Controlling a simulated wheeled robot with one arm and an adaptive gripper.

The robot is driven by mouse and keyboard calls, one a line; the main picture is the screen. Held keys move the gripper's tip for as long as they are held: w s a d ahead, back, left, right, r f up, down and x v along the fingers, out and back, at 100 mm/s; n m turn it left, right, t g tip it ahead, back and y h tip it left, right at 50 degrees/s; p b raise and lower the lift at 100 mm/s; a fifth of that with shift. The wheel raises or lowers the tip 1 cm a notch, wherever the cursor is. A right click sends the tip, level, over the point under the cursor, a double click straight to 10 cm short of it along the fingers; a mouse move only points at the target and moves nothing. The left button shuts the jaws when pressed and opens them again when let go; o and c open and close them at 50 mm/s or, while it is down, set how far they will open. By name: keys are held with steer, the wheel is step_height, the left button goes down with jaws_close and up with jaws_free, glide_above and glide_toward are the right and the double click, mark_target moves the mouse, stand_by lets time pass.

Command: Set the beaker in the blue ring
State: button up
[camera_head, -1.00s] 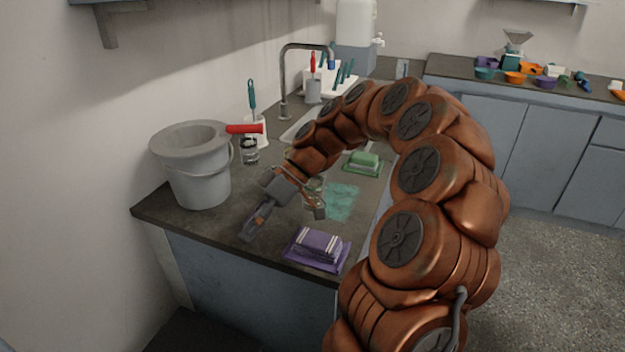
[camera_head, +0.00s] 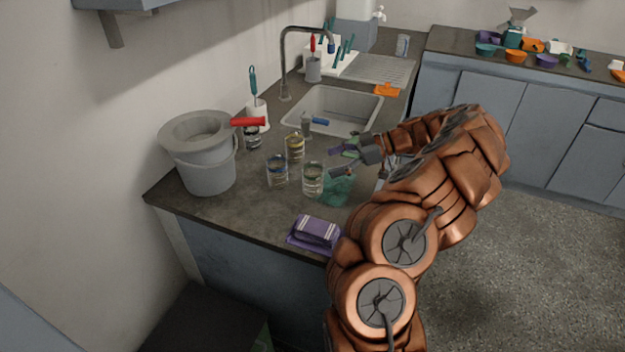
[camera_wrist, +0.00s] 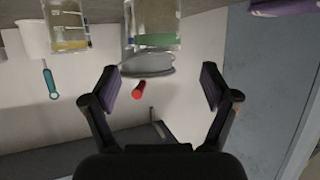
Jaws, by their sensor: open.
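Several glass beakers stand upright on the counter. One beaker (camera_head: 277,172) has a blue band near its top, one (camera_head: 295,147) has a yellow band, and a nearer beaker (camera_head: 312,181) stands to their right. I cannot tell whether the blue band is a separate ring. My gripper (camera_head: 339,161) is open and empty, to the right of the nearer beaker, pointing left. In the wrist view, which is upside down, a beaker with a green band (camera_wrist: 152,39) and a yellow-banded one (camera_wrist: 69,44) lie beyond my open fingers (camera_wrist: 160,86), apart from them.
A grey bucket (camera_head: 205,172) stands at the left, with a red handle (camera_head: 247,122) beside it. The sink (camera_head: 338,104) and faucet (camera_head: 283,72) are behind. The front left counter is clear.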

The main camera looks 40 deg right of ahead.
mark_target(313, 169)
steer(key=shift+f+p+x, duration=0.2)
steer(key=shift+p+x, duration=0.95)
steer(key=shift+x, duration=2)
steer(key=shift+d, duration=0.1)
steer(key=shift+c, duration=0.4)
steer(key=c, duration=1.3)
step_height(313, 169, up, 10)
steer(key=shift+b, duration=1.2)
